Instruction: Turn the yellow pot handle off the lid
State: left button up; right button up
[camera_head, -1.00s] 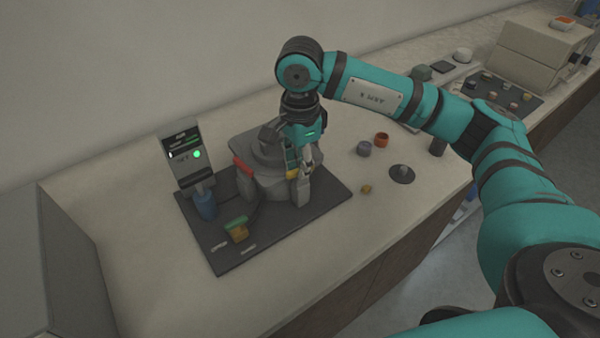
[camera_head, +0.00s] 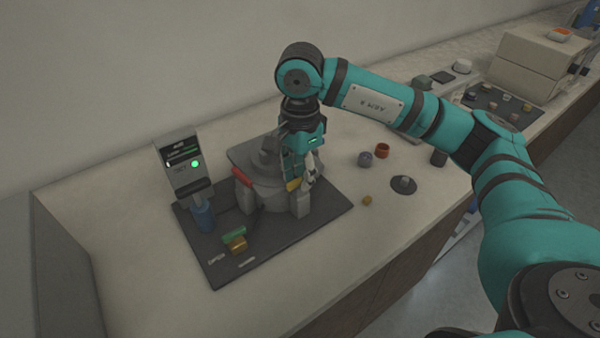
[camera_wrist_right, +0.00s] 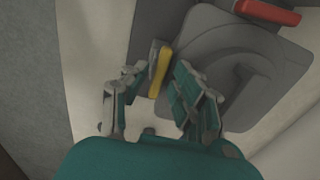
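The yellow pot handle (camera_head: 293,185) sits at the front right of the grey press (camera_head: 270,195). In the right wrist view the yellow handle (camera_wrist_right: 160,72) is a short upright bar beside the grey lid (camera_wrist_right: 240,75). My right gripper (camera_head: 304,180) reaches down over it from above. In the right wrist view the right gripper (camera_wrist_right: 161,70) is open, with a finger on either side of the yellow handle. I cannot tell whether either finger touches it. The gripper partly hides the lid in the head view. My left gripper is not in view.
A red handle (camera_head: 242,177) is on the press's left side. A display (camera_head: 182,165) and a blue cylinder (camera_head: 203,217) stand on the dark mat (camera_head: 290,232). Green (camera_head: 233,233) and amber (camera_head: 237,244) pieces lie in front.

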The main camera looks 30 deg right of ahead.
aim_at(300, 178)
jog(key=shift+o, duration=0.3)
notch_tip(300, 178, up, 12)
dwell(0.4)
dwell(0.4)
